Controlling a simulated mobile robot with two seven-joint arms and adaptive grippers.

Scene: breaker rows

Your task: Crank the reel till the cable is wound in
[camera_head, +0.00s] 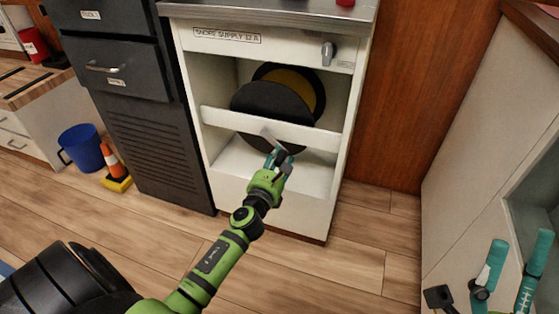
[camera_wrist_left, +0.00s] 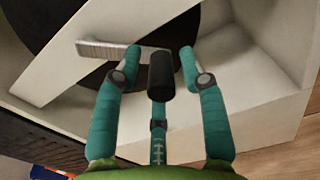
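The cable reel (camera_head: 262,104) is a dark disc in the open bay of a white cabinet, with yellow cable (camera_head: 304,86) showing behind its edge. Its crank arm (camera_head: 268,135) is a silver bar, clearer in the left wrist view (camera_wrist_left: 105,49), ending in a black handle (camera_wrist_left: 160,76). My left gripper (camera_head: 282,152) is at the crank, its teal fingers (camera_wrist_left: 160,62) on both sides of the handle. Gaps show between handle and fingers, so it is open around the handle. My right gripper (camera_head: 518,250) is at the lower right, its fingers apart, away from the reel.
A white crossbar (camera_head: 230,120) runs across the bay in front of the reel. A grey knob (camera_head: 327,53) is on the panel above. A dark drawer cabinet (camera_head: 125,65), blue bucket (camera_head: 84,147) and orange cone (camera_head: 112,160) stand left. The wooden floor in front is clear.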

